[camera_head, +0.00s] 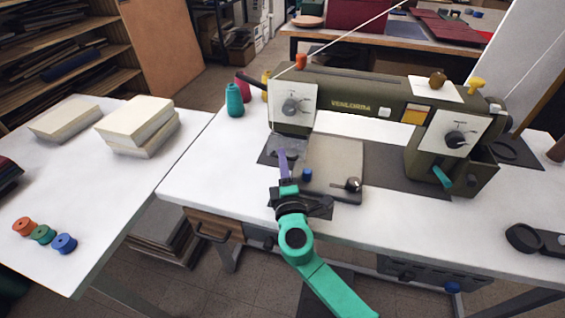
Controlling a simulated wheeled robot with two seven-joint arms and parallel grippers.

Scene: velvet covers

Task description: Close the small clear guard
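An olive sewing machine (345,97) stands on the white table. A small greyish see-through piece, which looks like the clear guard (296,143), shows faintly under the machine's left head. Its exact outline and how far it is swung are too small to tell. My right gripper (283,154), with a purple finger on a teal and black wrist, reaches up from the bottom to just below this piece. I see the fingers nearly edge-on, so neither their gap nor any contact with the guard is clear. My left gripper is not in view.
The machine's pale bed plate (335,160) has a black knob (352,184) and a small blue knob (307,174) near my gripper. A teal thread cone (235,100) stands left of the head. Cream blocks (137,119) and several spools lie on the left table.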

